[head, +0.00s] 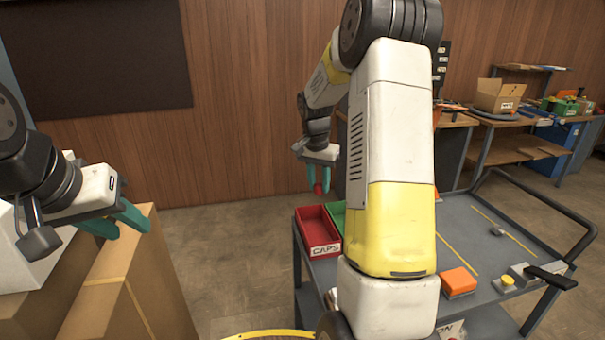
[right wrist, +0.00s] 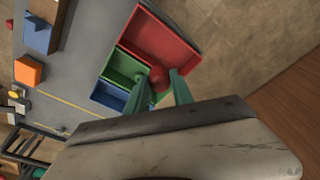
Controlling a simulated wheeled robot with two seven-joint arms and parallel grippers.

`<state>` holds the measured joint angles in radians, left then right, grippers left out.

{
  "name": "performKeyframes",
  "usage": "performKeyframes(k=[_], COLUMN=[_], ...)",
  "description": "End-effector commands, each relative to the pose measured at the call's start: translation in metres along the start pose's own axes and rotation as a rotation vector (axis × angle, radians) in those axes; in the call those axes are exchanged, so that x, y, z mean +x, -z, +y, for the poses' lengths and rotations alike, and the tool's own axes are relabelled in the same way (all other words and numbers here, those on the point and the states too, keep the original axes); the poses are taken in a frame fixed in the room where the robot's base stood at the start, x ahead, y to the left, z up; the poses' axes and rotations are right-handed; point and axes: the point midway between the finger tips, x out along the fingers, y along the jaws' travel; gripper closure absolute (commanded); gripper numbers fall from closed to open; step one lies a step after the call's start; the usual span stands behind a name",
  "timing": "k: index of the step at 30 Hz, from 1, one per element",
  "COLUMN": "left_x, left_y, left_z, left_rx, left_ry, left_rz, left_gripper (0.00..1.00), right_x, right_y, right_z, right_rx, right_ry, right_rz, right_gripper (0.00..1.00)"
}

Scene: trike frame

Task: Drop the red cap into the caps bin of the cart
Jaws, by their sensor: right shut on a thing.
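The red cap (head: 318,188) is between the green fingertips of my right gripper (head: 319,180), which is shut on it. In the head view the cap hangs above the red caps bin (head: 318,251), labelled CAPS, at the left end of the cart (head: 473,228). In the right wrist view the cap (right wrist: 158,77) shows between the fingers, with the red bin (right wrist: 160,38) below and beyond it. The bin's visible floor looks empty. My left gripper (head: 122,222) is at the far left beside cardboard boxes, its green fingers apart and nothing seen between them.
A green bin (right wrist: 124,66) and a blue bin (right wrist: 109,96) stand beside the red one. An orange block (head: 458,281) and a yellow button (head: 507,281) are on the cart. Cardboard boxes (head: 130,270) stand at the left. My right arm hides part of the cart.

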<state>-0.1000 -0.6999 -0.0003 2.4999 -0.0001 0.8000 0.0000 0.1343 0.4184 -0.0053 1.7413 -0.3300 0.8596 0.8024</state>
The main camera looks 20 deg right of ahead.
Motion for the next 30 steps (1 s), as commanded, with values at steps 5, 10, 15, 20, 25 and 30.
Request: performKeyframes(k=[5,10,15,20,25,30], left_x=[0.0,0.0,0.0,0.0,0.0,0.0], left_y=[0.0,0.0,0.0,0.0,0.0,0.0], left_z=[0.0,0.0,0.0,0.0,0.0,0.0], left_rx=[0.001,0.0,0.0,0.0,0.0,0.0], left_ry=[0.0,0.0,0.0,0.0,0.0,0.0], left_rz=[0.0,0.0,0.0,0.0,0.0,0.0], left_gripper=[0.64,0.64,0.64,0.64,0.64,0.64], right_x=[-0.014,0.001,0.022,0.036,0.042,0.043], right_y=[0.016,0.013,0.01,0.008,0.007,0.007], right_z=[0.009,0.009,0.009,0.008,0.008,0.008], right_rx=[0.094,0.097,0.095,0.094,0.094,0.094], right_ry=[-0.009,-0.011,-0.01,-0.01,-0.008,-0.008], right_rz=[-0.005,-0.008,-0.006,-0.006,-0.005,-0.005], right_gripper=[1.0,1.0,1.0,1.0,1.0,1.0])
